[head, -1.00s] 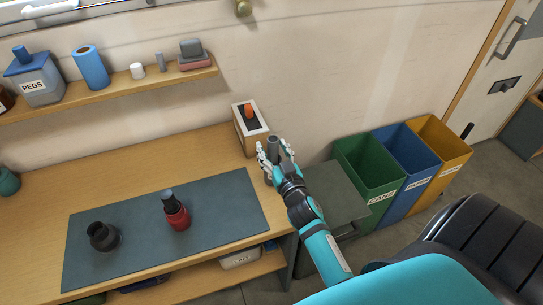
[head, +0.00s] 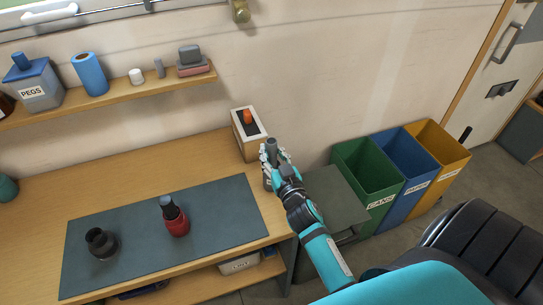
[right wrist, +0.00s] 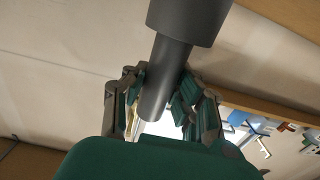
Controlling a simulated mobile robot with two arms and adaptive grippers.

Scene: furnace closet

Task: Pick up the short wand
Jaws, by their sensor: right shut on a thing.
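The short wand (head: 271,145) is a dark grey cylinder at the right end of the workbench, roughly upright. My right gripper (head: 268,159) is shut on it, with the fingers on both sides. In the right wrist view the wand (right wrist: 168,70) runs between the fingers (right wrist: 160,98), with a wider section and a narrower one. Its lower end is hidden in the head view, so I cannot tell whether it touches the bench. My left gripper is not in view.
A wooden box with an orange-topped item (head: 247,137) stands just behind the wand. A dark mat (head: 135,235) holds a red-and-black bottle (head: 174,217) and a black cup-like piece (head: 101,243). A green bin (head: 366,175) and others stand right of the bench.

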